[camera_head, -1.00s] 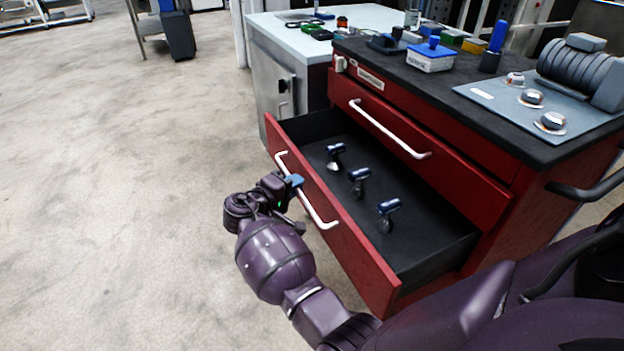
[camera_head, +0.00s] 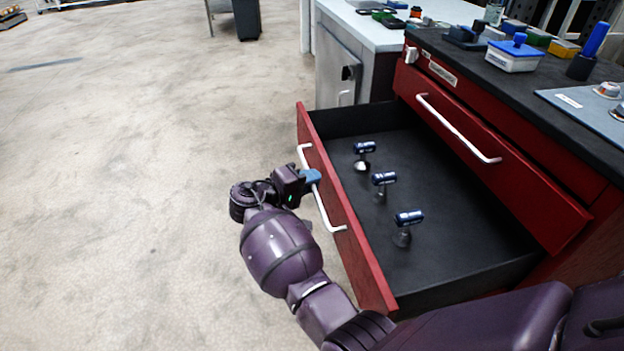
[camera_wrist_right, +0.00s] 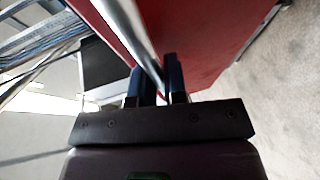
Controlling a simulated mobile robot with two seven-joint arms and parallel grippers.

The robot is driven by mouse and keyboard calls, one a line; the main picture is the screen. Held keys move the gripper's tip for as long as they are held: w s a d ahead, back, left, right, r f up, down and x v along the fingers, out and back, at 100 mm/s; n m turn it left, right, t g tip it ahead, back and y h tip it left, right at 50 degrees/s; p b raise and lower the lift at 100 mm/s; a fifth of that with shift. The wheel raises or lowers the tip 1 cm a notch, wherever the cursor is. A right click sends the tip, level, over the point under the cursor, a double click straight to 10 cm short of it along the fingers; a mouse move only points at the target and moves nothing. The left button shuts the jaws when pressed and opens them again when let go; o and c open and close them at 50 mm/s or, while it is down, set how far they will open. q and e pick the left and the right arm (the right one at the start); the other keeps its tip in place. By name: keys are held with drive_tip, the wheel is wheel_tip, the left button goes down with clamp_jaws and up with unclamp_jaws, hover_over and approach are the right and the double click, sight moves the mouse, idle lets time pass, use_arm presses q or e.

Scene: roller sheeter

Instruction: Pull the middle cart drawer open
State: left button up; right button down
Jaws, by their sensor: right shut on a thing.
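The red middle cart drawer (camera_head: 345,225) is pulled well out of the cart, and its dark inside shows. Its silver bar handle (camera_head: 322,208) runs along the drawer front. My right gripper (camera_head: 311,177) is shut on this handle near its middle. In the right wrist view, the two dark fingers (camera_wrist_right: 158,78) stand on either side of the silver handle (camera_wrist_right: 132,28), with the red drawer front behind. My left gripper is not in view.
A closed upper drawer with a handle (camera_head: 458,130) lies above. A pale bench (camera_head: 370,30) stands behind. The floor (camera_head: 120,180) at left is clear.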

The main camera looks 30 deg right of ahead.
drive_tip(key=c, duration=1.5)
unclamp_jaws()
drive_tip(key=shift+o, duration=0.2)
use_arm(q)
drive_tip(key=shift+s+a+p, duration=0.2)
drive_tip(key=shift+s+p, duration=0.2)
drive_tip(key=shift+p, duration=0.15)
use_arm(e)
drive_tip(key=v, duration=1)
drive_tip(key=shift+a, duration=0.4)
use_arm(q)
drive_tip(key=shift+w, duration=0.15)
use_arm(e)
drive_tip(key=shift+r, duration=0.1)
